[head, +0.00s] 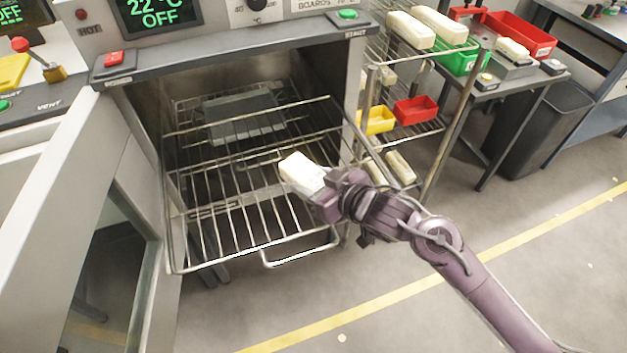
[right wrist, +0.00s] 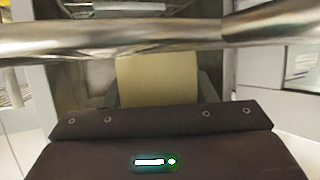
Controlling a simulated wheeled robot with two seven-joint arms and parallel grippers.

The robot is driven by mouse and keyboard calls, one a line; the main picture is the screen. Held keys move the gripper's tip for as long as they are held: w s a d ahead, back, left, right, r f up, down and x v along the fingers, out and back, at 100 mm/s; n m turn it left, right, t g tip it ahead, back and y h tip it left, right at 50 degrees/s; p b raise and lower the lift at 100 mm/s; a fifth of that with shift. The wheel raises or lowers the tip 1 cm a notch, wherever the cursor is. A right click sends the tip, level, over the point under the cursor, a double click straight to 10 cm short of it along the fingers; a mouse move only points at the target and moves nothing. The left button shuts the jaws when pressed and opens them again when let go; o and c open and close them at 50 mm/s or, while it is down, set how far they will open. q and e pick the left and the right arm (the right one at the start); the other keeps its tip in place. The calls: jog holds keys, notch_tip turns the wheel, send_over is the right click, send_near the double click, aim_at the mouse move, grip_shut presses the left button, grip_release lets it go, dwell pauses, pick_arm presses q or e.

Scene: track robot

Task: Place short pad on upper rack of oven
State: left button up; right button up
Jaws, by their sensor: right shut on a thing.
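The short pad (head: 300,172) is a cream block held by my right gripper (head: 320,186), which is shut on it. It appears over the right part of the pulled-out upper rack (head: 230,217) of the oven; I cannot tell whether it touches the wires. In the right wrist view the pad (right wrist: 158,80) extends ahead of the gripper (right wrist: 158,100), with a metal bar (right wrist: 110,43) crossing close in front of the camera. The oven (head: 235,58) has its door (head: 75,210) swung open to the left. My left gripper is not in view.
A dark grey slab (head: 240,115) sits at the back inside the oven. A wire shelf cart (head: 455,120) with cream pads (head: 410,30), a yellow bin (head: 378,120) and a red bin (head: 415,108) stands close on the right. The floor in front is clear.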

jog(key=shift+f, duration=0.15)
jog(key=o, duration=1)
jog(key=shift+c, duration=0.2)
jog(key=shift+s+d+r, duration=0.1)
jog(key=shift+r, duration=0.1)
jog(key=v, duration=1.1)
jog(key=shift+s+d, duration=0.25)
jog(key=shift+r, duration=0.1)
